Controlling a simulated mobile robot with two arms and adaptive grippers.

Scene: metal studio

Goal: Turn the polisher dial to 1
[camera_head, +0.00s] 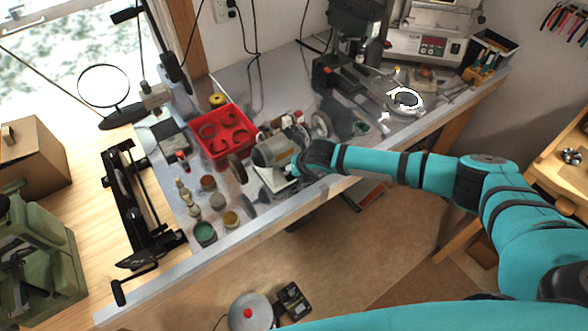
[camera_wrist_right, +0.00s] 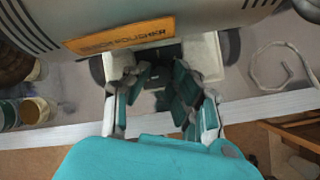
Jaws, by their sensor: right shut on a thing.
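The bench polisher (camera_head: 275,151) stands near the front edge of the grey workbench, with a rounded grey body, wheels at its sides and a pale base. In the right wrist view its grey body (camera_wrist_right: 235,18) fills the top, with an orange name label (camera_wrist_right: 120,36) above the pale base (camera_wrist_right: 205,56). My right gripper (camera_head: 298,167) reaches the polisher's front from the right. In the right wrist view its fingers (camera_wrist_right: 160,82) are closed in at the front of the base. The dial is hidden between or behind the fingers, so its setting cannot be read. My left gripper is not in view.
A red tray (camera_head: 243,130) stands behind the polisher. Several small jars, including a green one (camera_head: 204,233), stand to its left. A black rail-like device (camera_head: 130,205) lies further left. A drill press (camera_head: 340,65) stands at the back. Open floor lies in front of the bench.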

